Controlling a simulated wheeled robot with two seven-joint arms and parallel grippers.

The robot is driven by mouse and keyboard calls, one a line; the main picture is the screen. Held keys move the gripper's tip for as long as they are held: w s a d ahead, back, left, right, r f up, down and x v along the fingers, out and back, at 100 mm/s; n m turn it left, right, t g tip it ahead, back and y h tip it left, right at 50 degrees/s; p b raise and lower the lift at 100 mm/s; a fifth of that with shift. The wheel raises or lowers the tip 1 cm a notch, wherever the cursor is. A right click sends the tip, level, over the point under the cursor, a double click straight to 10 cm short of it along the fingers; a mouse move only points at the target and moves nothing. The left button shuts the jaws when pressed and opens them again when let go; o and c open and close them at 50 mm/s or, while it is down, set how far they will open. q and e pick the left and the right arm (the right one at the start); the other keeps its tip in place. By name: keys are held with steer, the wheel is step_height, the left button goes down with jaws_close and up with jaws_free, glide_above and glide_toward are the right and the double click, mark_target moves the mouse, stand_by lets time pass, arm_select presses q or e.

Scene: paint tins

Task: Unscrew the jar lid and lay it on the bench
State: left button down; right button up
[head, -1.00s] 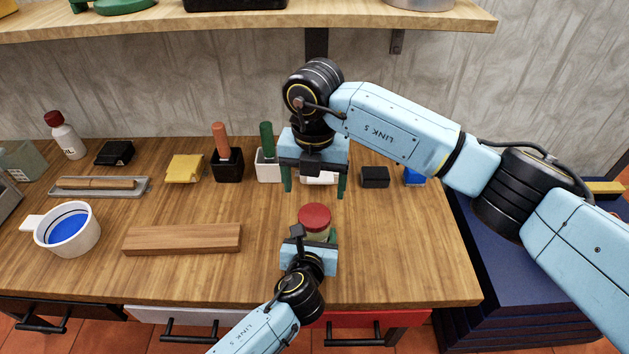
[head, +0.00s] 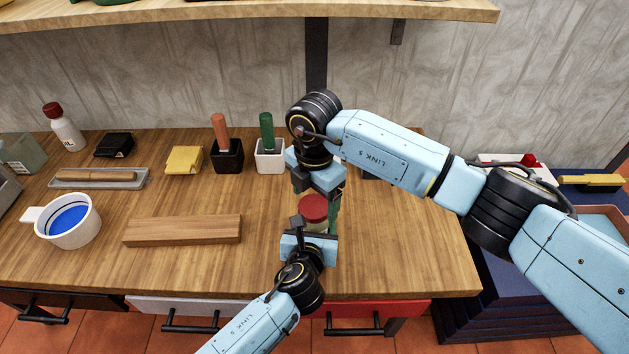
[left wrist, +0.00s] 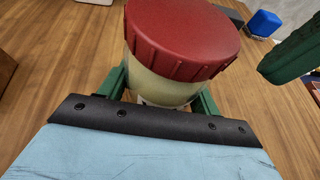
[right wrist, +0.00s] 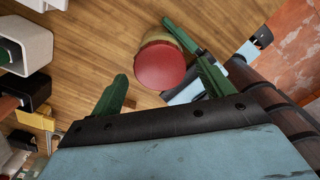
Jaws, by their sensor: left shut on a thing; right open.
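A jar with a ribbed red lid (head: 314,207) stands upright on the wooden bench (head: 400,260); the lid sits on top of it. In the left wrist view the pale jar body (left wrist: 158,82) shows under the lid (left wrist: 185,35). My left gripper (head: 317,232) is shut on the jar body, below the lid. My right gripper (right wrist: 160,75) is open just above the jar. In the right wrist view the lid (right wrist: 160,67) appears between and beyond its green fingers. One right finger (left wrist: 292,52) shows right of the lid in the left wrist view, apart from it.
A wooden block (head: 182,230) and a white mug of blue paint (head: 68,220) are on the left. Black (head: 228,156) and white (head: 270,157) holders with handled tools stand behind. The bench's front right is clear. A shelf (head: 250,10) crosses above.

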steer(key=shift+f, duration=0.8)
